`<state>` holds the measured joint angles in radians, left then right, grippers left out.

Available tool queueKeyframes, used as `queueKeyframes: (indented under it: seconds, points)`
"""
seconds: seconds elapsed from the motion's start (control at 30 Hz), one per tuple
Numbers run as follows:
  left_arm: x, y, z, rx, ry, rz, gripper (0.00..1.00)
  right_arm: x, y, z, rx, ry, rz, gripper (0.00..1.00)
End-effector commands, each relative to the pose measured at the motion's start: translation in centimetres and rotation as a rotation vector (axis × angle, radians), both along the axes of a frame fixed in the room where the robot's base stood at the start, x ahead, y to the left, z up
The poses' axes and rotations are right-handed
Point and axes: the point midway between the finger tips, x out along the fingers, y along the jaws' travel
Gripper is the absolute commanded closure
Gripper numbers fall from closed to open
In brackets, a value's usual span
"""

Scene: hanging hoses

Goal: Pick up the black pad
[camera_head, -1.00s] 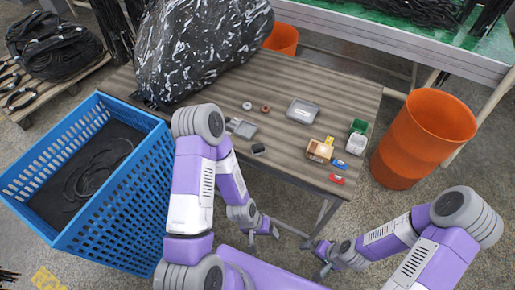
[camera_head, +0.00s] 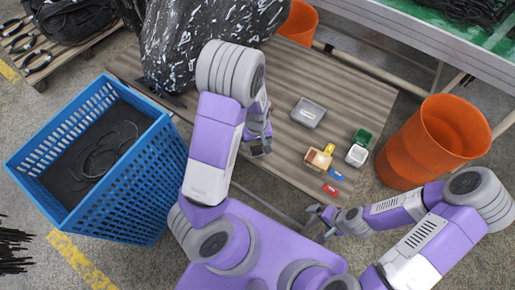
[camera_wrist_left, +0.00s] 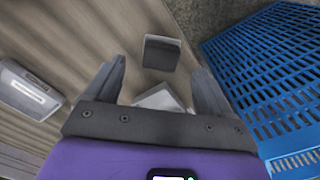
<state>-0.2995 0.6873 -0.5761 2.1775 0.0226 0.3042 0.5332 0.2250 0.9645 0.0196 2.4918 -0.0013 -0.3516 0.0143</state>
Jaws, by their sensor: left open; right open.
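The black pad (camera_wrist_left: 161,53) lies flat on the wooden table (camera_wrist_left: 105,25), just beyond the fingertips in the left wrist view. My left gripper (camera_wrist_left: 160,76) is open above the table, with the pad ahead of the gap between its fingers and nothing held. In the head view my left gripper (camera_head: 262,147) is over the table's near-left part, and the pad is hard to separate from its fingers. My right gripper (camera_head: 322,217) is open and empty off the table's front edge.
A light grey tray (camera_wrist_left: 159,98) lies partly hidden between the fingers. A labelled grey box (camera_head: 308,112), a small wooden box (camera_head: 318,160) and small coloured items are on the right. A blue crate (camera_head: 140,190) stands left, an orange bin (camera_head: 430,140) right.

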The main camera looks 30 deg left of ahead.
Motion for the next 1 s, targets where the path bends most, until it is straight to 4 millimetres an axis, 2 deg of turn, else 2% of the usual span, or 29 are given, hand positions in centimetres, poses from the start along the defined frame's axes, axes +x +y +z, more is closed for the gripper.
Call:
queueKeyframes:
  seconds: [0.1, 0.23, 0.57, 0.9, 1.0]
  points:
    - [-0.5, 0.0, -2.2, 0.000, 0.005, -0.001, 0.17, 0.0, 0.0, -0.9, 0.000, -0.001, 0.000, 0.02]
    - [-0.5, -0.1, -3.9, 0.000, 0.004, -0.002, 0.17, 0.1, 0.0, -1.4, 0.000, -0.001, 0.000, 0.02]
    - [-0.5, -0.1, -4.4, 0.000, 0.000, -0.003, 0.17, 0.1, 0.0, -1.4, 0.000, -0.002, -0.001, 0.02]
    - [-0.5, -0.1, -4.4, -0.001, 0.001, -0.003, 0.69, 0.1, 0.0, -1.4, 0.000, -0.002, -0.001, 0.02]
    - [-0.5, -0.1, -4.4, -0.001, 0.001, -0.003, 0.81, 0.1, 0.0, -1.4, 0.000, -0.002, -0.001, 0.02]
